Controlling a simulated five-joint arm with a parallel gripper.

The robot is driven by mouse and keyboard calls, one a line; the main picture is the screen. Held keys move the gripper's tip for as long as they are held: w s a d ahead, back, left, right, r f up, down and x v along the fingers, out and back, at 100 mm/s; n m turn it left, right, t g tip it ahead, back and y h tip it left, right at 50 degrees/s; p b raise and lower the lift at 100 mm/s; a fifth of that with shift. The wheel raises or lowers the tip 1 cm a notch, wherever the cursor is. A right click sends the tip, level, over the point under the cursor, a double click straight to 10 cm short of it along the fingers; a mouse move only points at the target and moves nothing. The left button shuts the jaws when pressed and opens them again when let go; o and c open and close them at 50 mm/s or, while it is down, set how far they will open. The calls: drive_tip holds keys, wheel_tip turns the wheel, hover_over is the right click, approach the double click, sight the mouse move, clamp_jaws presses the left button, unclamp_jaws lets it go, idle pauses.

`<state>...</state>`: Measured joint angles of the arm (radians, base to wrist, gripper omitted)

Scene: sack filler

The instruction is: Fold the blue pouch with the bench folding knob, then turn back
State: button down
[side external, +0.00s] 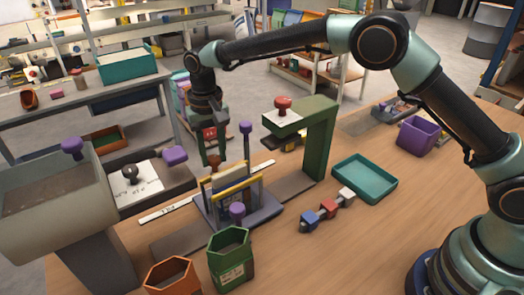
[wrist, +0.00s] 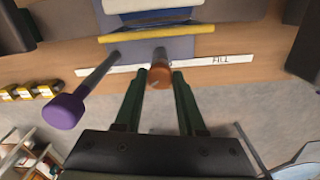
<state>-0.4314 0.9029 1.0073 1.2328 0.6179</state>
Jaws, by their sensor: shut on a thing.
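The blue pouch (side external: 232,177) stands upright in a bench fixture (side external: 262,210) with yellow bars, in the middle of the side view. Its lower part is partly hidden by the front bar. My gripper (side external: 211,155) is at the fixture's far left side, pointing down. In the wrist view its two green fingers (wrist: 160,80) are closed around an orange-brown knob (wrist: 159,70). The knob is beside the yellow bar (wrist: 157,33), near the fixture's base plate. A purple-topped lever (wrist: 66,110) stands left of the fingers in the wrist view, apart from them.
A green post with a red knob (side external: 283,102) stands right of the fixture. A purple knob (side external: 237,210) is at its front. Orange (side external: 172,276) and green (side external: 230,265) bins stand in front. A grey hopper (side external: 60,205) is at left. A teal tray (side external: 365,180) lies at right.

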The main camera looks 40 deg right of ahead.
drive_tip(key=n, duration=0.6)
drive_tip(key=shift+n, duration=0.3)
drive_tip(key=n, duration=0.5)
drive_tip(key=shift+r, duration=0.1)
drive_tip(key=shift+w+n, duration=0.1)
drive_tip(key=shift+n, duration=0.3)
